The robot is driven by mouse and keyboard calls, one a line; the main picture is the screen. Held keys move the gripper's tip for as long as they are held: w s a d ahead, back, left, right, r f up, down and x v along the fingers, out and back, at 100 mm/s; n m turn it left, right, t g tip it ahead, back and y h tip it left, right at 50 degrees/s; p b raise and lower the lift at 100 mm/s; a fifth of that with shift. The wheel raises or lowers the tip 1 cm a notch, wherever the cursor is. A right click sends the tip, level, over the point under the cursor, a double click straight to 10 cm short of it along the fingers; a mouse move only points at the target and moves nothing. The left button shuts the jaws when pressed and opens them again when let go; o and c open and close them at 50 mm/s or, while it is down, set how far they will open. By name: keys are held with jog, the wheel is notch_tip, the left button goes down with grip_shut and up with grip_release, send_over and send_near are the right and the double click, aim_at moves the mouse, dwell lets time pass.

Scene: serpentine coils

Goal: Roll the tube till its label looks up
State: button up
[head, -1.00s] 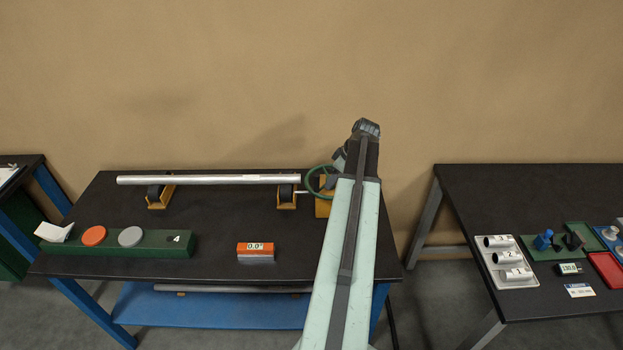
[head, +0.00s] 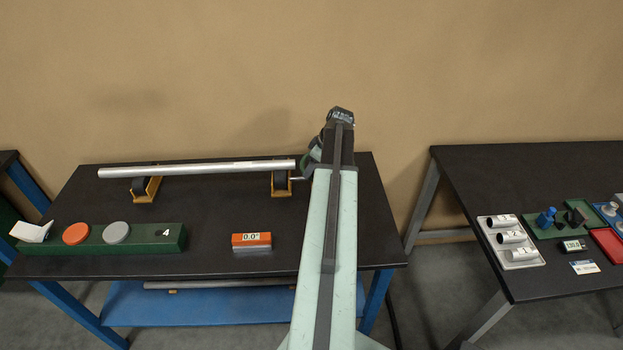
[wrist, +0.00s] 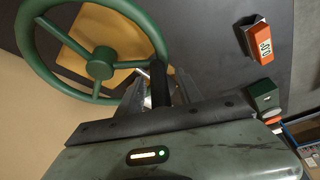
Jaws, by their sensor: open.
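The tube (head: 190,170) is a long pale metal pipe lying level across two yellow roller stands, the left one (head: 147,189) and the right one (head: 281,184). I cannot make out a label on it. A green handwheel (wrist: 98,62) with spokes stands before a yellow plate in the wrist view; in the head view my arm mostly hides it, at the tube's right end. My gripper (wrist: 160,84) is open beside the wheel's rim, its fingers either side of a dark bar; I cannot tell whether they touch anything. An orange readout block (head: 251,240) shows 0.0°.
A green tray (head: 150,238) with an orange disc, a grey disc and a white piece lies at the table's front left. A second dark table (head: 470,190) at right holds white cylinders in a tray (head: 522,256) and small parts.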

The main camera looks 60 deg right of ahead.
jog(key=shift+x, duration=0.85)
jog(key=shift+r, duration=0.1)
jog(key=shift+s, duration=0.1)
jog(key=c, duration=0.9)
jog(key=shift+r, duration=0.1)
grip_shut()
jog(key=shift+a, duration=0.1)
